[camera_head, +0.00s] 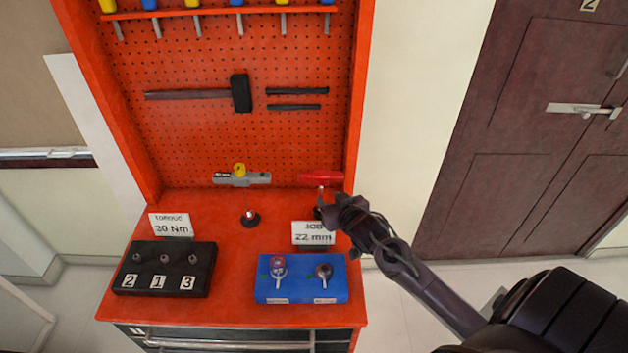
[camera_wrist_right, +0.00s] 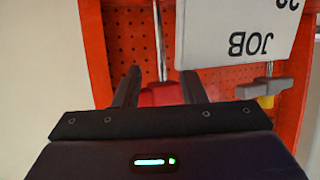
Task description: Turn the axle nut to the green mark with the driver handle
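The red driver handle (camera_head: 321,178) shows near the foot of the pegboard, its metal shank (camera_head: 320,191) running down towards a dark base. My right gripper (camera_head: 340,210) is beside the shank. In the right wrist view its two fingers (camera_wrist_right: 160,90) are apart, with the red handle (camera_wrist_right: 162,97) and shank (camera_wrist_right: 158,45) showing between or beyond them; contact cannot be told. Which is the axle nut cannot be read. My left gripper is out of view.
A black block (camera_head: 190,285) holds several sockets, labelled 2, 1, 3. A small dark stand (camera_head: 250,218) is behind. Signs read "30 Nm" (camera_head: 171,225) and "JOB 22 mm" (camera_head: 313,233). The job sign (camera_wrist_right: 240,35) is close to my right gripper. Tools hang on the pegboard (camera_head: 200,130).

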